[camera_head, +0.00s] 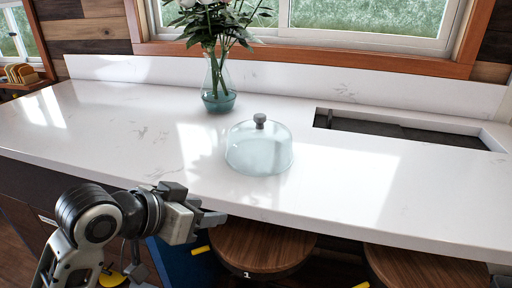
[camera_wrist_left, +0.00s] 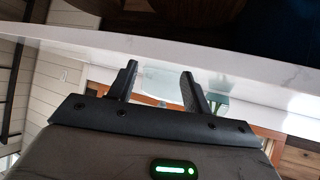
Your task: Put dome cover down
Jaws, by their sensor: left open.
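The clear glass dome cover (camera_head: 259,150) with a grey knob stands upright on the white marble counter (camera_head: 120,130), near the middle of the head view. My left gripper (camera_head: 222,219) is at the counter's front edge, to the lower left of the dome and apart from it. In the left wrist view, the left gripper (camera_wrist_left: 158,82) has its two fingers spread with nothing held. The pale dome (camera_wrist_left: 158,82) shows beyond and between the fingers. My right gripper is not in view.
A glass vase (camera_head: 219,100) with white flowers stands behind the dome. A rectangular sink opening (camera_head: 405,130) lies to the right. Wooden stools (camera_head: 262,245) sit below the front edge. The counter left of the dome is clear.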

